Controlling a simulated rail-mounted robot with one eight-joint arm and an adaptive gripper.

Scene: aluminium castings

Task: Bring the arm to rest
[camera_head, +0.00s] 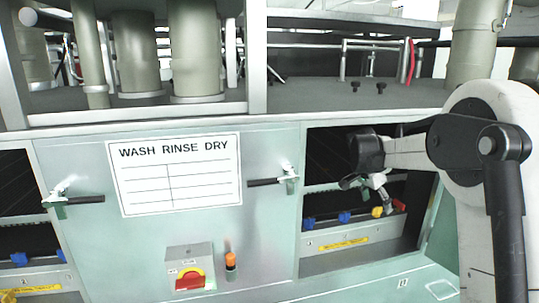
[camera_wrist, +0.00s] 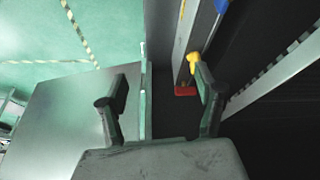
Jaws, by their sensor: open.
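My gripper (camera_head: 371,188) is at the right of the head view, at the end of my arm, in front of the dark right-hand opening of the machine. In the wrist view my gripper (camera_wrist: 162,100) shows its two fingers spread wide apart. Nothing is held between them. The right finger is close in the picture to a yellow knob (camera_wrist: 194,60) and a red part (camera_wrist: 185,91) at the rail's end; I cannot tell whether it touches them.
The machine's opening holds a rail (camera_head: 350,244) with blue, yellow and red parts. To its left are a door with a WASH RINSE DRY sign (camera_head: 180,175), a latch handle (camera_head: 286,178), a switch box (camera_head: 190,268) and an orange beacon (camera_head: 230,261).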

